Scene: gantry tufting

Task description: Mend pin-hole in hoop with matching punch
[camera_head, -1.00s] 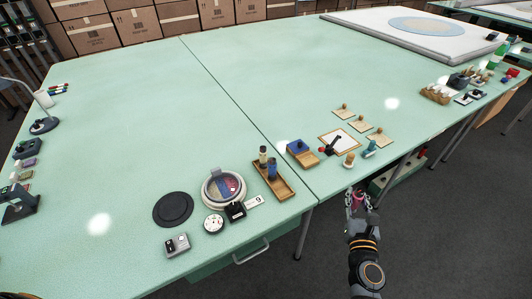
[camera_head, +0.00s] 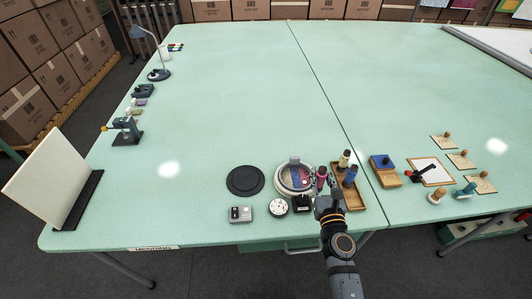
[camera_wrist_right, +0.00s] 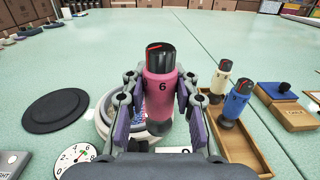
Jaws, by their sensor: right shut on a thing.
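My right gripper (camera_head: 327,188) is shut on a pink punch (camera_wrist_right: 161,100) with a black cap and the number 6. It holds the punch upright at the right edge of the round hoop (camera_head: 281,187). In the wrist view the punch and fingers hide most of the hoop (camera_wrist_right: 104,127). The hoop's cloth shows blue and red areas in the head view; I cannot make out a pin-hole. A cream punch (camera_wrist_right: 221,75) and a blue punch (camera_wrist_right: 237,104) stand in the wooden tray (camera_wrist_right: 248,158), right of the gripper. My left gripper is not in view.
A black disc (camera_head: 245,180) lies left of the hoop. A grey switch box (camera_head: 240,214), a white dial (camera_head: 279,208) and a black block (camera_head: 303,204) stand in front. A blue-topped wooden block (camera_head: 384,172) is right of the tray. The table's middle is clear.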

